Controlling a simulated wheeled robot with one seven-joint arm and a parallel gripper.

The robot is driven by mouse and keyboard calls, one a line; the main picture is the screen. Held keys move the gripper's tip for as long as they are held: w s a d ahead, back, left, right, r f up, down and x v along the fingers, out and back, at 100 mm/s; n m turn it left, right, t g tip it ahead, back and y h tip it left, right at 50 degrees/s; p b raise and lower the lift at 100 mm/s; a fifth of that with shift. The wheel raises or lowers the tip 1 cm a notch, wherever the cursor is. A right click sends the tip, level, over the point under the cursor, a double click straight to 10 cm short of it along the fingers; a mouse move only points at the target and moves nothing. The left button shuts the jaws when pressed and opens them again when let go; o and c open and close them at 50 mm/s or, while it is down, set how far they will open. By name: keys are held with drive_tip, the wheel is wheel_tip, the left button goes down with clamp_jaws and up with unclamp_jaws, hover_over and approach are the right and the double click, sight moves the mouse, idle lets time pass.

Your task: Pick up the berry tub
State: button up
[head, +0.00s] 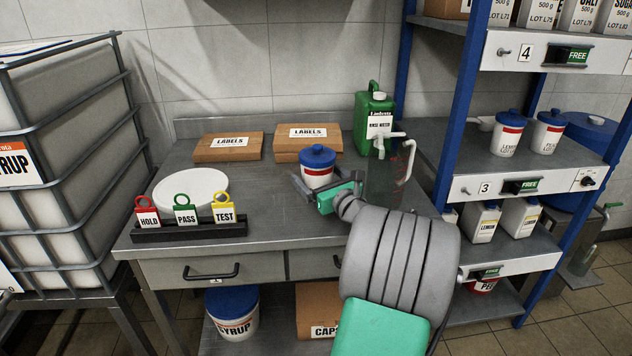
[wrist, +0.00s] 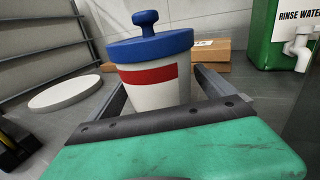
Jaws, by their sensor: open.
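A white tub (head: 317,172) with a red band and a blue knobbed lid stands upright on the steel bench (head: 250,228). Its name is not readable from here, so I cannot confirm it is the berry tub. My gripper (head: 322,187) is open, with its fingers low on either side of this tub. In the wrist view the tub (wrist: 154,82) stands between the two fingers, in front of the black palm edge. Its lower part is hidden by the palm. I cannot tell whether the fingers touch it.
Labels boxes (head: 228,147) and a green rinse-water can (head: 375,122) stand behind. A white disc (head: 190,190) and a rack of Hold, Pass and Test tags (head: 188,231) lie left. Similar blue-lidded tubs (head: 508,133) stand on the right shelf. A blue shelf post (head: 453,110) rises on the right.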

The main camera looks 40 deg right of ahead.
drive_tip(key=shift+w+d, duration=0.1)
drive_tip(key=shift+w, duration=0.35)
drive_tip(key=c, duration=2)
